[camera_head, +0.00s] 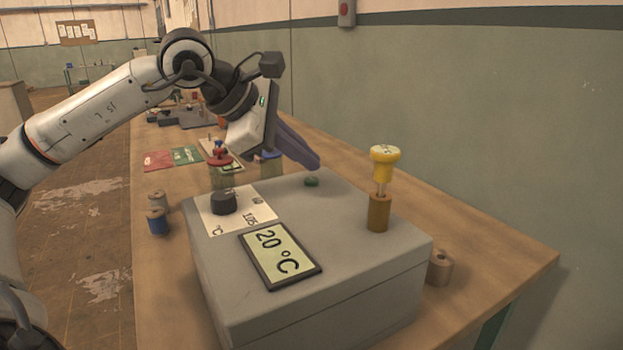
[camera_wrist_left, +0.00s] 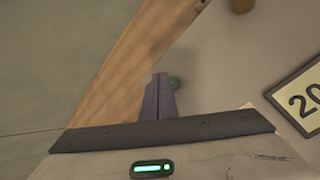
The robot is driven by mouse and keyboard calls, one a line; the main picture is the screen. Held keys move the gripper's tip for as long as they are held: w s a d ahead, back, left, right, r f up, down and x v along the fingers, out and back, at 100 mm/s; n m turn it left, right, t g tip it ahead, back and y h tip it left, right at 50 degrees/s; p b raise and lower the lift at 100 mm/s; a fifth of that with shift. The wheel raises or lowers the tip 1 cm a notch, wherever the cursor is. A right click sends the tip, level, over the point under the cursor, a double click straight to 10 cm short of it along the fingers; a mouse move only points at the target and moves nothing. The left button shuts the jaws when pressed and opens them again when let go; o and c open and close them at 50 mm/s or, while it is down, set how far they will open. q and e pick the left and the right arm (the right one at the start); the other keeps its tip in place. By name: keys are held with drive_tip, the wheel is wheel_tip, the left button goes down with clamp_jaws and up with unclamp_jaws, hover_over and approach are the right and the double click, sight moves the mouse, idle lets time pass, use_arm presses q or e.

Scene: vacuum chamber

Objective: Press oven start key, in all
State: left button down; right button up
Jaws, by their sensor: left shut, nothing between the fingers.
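The oven is a grey box (camera_head: 345,262) on the wooden bench. On its top is a small round green key (camera_head: 311,182), which I take for the start key. It also shows in the left wrist view (camera_wrist_left: 174,83), beside the fingertips. My left gripper (camera_head: 316,163) is shut and empty, its purple fingers slanting down to just above and behind the key. In the left wrist view the closed fingers (camera_wrist_left: 160,80) partly cover the key's edge. I cannot tell whether they touch it. My right gripper is not in view.
The oven top carries a display reading 20 °C (camera_head: 279,254), a black knob (camera_head: 223,203) on a white dial plate, and a yellow-topped handle (camera_head: 384,158) in a brown post. Spools (camera_head: 157,221) stand at left, a metal cylinder (camera_head: 440,267) at right. The green wall is behind.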

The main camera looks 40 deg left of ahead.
use_arm(q)
drive_tip(key=shift+f, duration=0.15)
idle(0.3)
drive_tip(key=shift+f+b, duration=0.3)
drive_tip(key=shift+b, duration=0.1)
drive_tip(key=shift+f+b, duration=0.5)
idle(0.4)
drive_tip(key=shift+r, duration=0.1)
drive_tip(key=shift+r+p, duration=0.75)
drive_tip(key=shift+p, duration=0.1)
wheel_tip(320, 180, up, 5)
drive_tip(key=p, duration=0.5)
